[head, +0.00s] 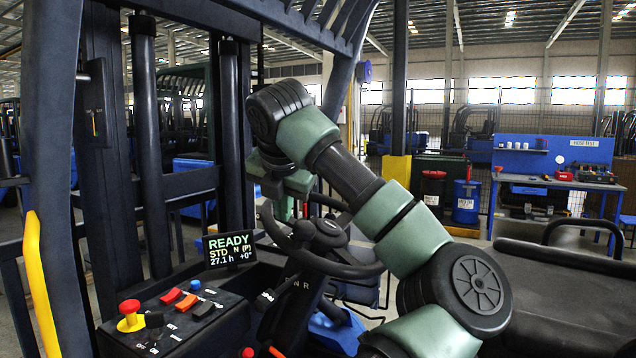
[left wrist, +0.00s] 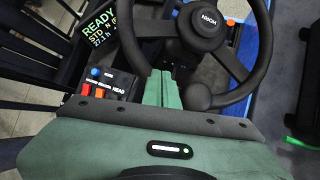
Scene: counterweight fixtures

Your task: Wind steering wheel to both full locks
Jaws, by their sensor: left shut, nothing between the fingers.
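The black steering wheel (head: 352,271) stands on its column at the middle of the head view, partly behind my left arm. It also shows in the left wrist view (left wrist: 262,50), with a hub marked HORN (left wrist: 207,20). A round black spinner knob (left wrist: 197,97) sits at the lower rim. My left gripper (head: 284,212) is over the left part of the wheel. Its green fingers (left wrist: 163,84) are shut and empty, just left of the knob and overlapping the rim in view. I cannot tell whether they touch the rim. My right gripper is in neither view.
A display (head: 229,247) left of the wheel reads READY, STD N (P), 27.1 h, +0°. A switch panel (head: 165,325) with a red mushroom button (head: 130,307) lies below it. The black seat (head: 565,300) is at right. Dark mast posts (head: 148,130) stand at left.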

